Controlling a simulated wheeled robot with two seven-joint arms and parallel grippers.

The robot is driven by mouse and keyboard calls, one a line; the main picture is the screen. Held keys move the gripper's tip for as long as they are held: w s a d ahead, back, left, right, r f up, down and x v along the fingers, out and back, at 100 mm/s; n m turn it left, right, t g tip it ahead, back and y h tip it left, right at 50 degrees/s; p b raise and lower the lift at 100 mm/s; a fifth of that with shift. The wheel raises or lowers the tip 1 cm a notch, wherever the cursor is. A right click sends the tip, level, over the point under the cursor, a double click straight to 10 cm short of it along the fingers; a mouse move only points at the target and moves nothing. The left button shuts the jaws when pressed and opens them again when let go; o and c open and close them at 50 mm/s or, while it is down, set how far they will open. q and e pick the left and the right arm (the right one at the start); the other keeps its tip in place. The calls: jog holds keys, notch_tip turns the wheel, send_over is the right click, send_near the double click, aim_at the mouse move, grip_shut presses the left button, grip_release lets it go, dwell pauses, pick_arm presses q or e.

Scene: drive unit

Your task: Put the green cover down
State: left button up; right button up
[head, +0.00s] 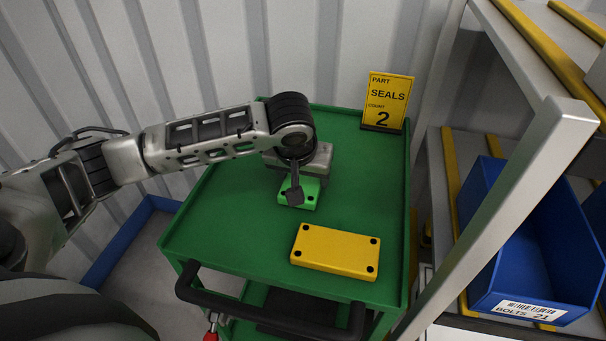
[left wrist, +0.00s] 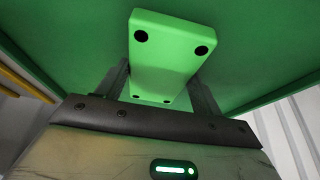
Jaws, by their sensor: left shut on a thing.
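The green cover (head: 311,197) is a bright green block with dark holes at its corners. In the head view it is partly hidden under my left gripper (head: 294,190), over the green cart top (head: 220,215). In the left wrist view the green cover (left wrist: 168,60) sits between the two fingers of my left gripper (left wrist: 165,85), which is shut on it. I cannot tell whether the cover touches the cart top. My right gripper is not in view.
A yellow cover (head: 335,251) lies on the cart's near part. A yellow sign (head: 388,98) reading "SEALS 2" stands at the back right corner. A black handle (head: 270,318) runs along the front. A shelf with a blue bin (head: 535,240) is at the right. The cart's left side is clear.

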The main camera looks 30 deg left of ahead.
pick_arm(q)
jog(key=shift+f, duration=0.1)
jog(key=o, duration=1.1)
jog(key=shift+f, duration=0.1)
jog(key=p+v, duration=0.1)
jog(key=v, duration=1.1)
